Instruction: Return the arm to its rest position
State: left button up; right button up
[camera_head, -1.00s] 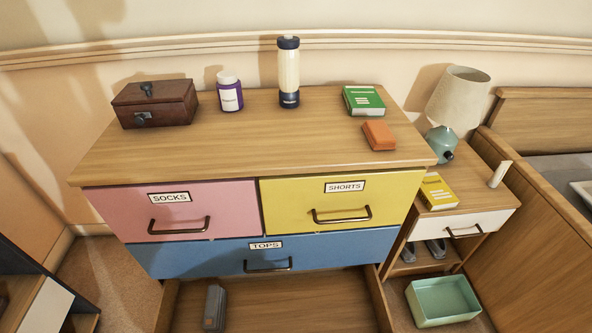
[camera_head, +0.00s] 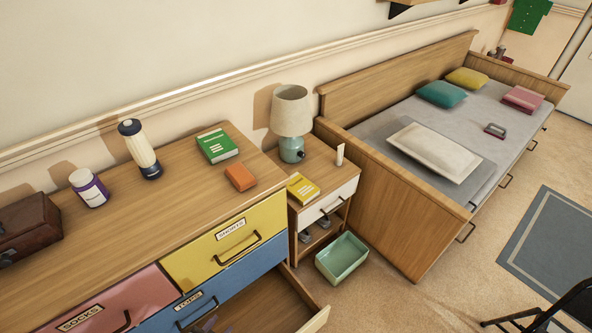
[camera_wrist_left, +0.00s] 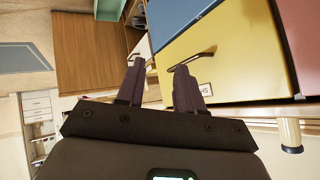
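My left gripper (camera_wrist_left: 158,67) shows in its wrist view with its two dark fingers apart and nothing between them. In the head view only small purplish tips of the left gripper (camera_head: 208,325) show at the bottom edge, by the open bottom drawer (camera_head: 278,306). My right gripper is in neither view.
The pink SOCKS (camera_head: 122,298), yellow and blue TOPS drawers (camera_head: 240,275) are shut. A green bin (camera_head: 342,258) stands on the floor by the nightstand (camera_head: 322,180). The bed (camera_head: 385,205) is to the right, a dark chair (camera_head: 570,305) at the lower right. Open carpet lies between.

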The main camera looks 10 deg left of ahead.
pick_arm(q)
jog(key=s+r+n+g, duration=0.1)
jog(key=s+n+g, duration=0.4)
jog(key=s, duration=0.4)
notch_tip(320, 180, up, 38)
jog(key=m+g+p, duration=0.1)
jog(key=p, duration=3.7)
jog(key=shift+a+f+y, duration=0.15)
jog(key=shift+y, duration=0.15)
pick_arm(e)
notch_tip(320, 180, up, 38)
